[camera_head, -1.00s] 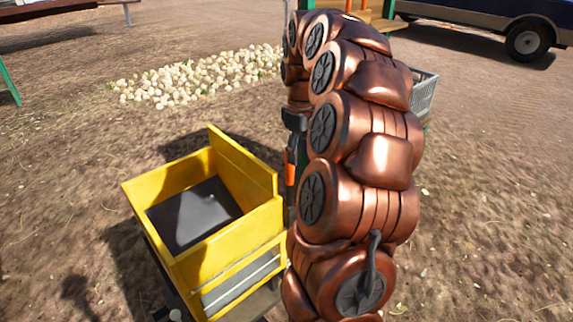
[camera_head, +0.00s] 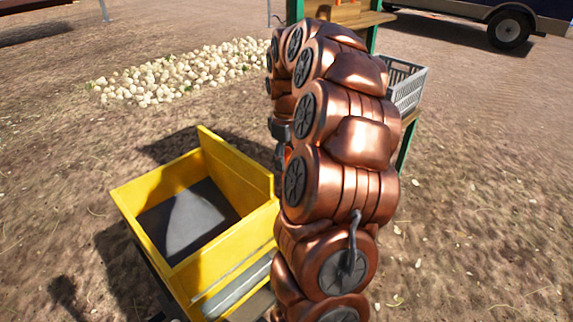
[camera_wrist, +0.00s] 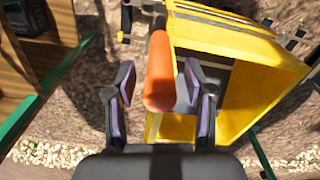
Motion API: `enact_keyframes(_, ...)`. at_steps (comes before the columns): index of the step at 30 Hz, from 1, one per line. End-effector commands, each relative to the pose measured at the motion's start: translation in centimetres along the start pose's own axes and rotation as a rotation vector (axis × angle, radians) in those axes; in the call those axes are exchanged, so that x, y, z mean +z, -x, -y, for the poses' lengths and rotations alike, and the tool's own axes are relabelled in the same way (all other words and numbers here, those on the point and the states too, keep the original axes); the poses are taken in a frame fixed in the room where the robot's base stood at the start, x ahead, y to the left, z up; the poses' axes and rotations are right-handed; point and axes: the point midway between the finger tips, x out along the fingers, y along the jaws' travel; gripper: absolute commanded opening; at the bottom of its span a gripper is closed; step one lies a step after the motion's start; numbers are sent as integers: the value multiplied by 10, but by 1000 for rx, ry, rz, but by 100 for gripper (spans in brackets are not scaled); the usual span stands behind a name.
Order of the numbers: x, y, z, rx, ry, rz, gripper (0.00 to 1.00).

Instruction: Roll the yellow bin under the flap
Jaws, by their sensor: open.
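The yellow bin (camera_head: 150,200) stands left of my copper arm in the head view, open at the top, with a dark inside and one raised side. It also fills the right of the wrist view (camera_wrist: 262,88). An orange handle (camera_wrist: 159,80) sticks out beside the bin in the wrist view. My gripper (camera_wrist: 158,68) is open, with one finger on each side of the handle; I cannot tell whether they touch it. In the head view my arm hides most of the gripper. I cannot make out a flap.
A green-framed wooden stand (camera_head: 350,18) is behind my arm, with a grey crate (camera_head: 405,85) at its right. A pile of onions (camera_head: 185,70) lies at the back left. A vehicle (camera_head: 490,18) is at the back right. Bare ground is free at the right.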

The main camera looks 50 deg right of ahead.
Motion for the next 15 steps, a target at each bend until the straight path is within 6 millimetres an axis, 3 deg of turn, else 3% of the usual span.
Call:
enact_keyframes(6, 2, -23, 0, -2, -2, 3, 53)
enact_keyframes(15, 2, -32, -1, 0, -5, 0, 53)
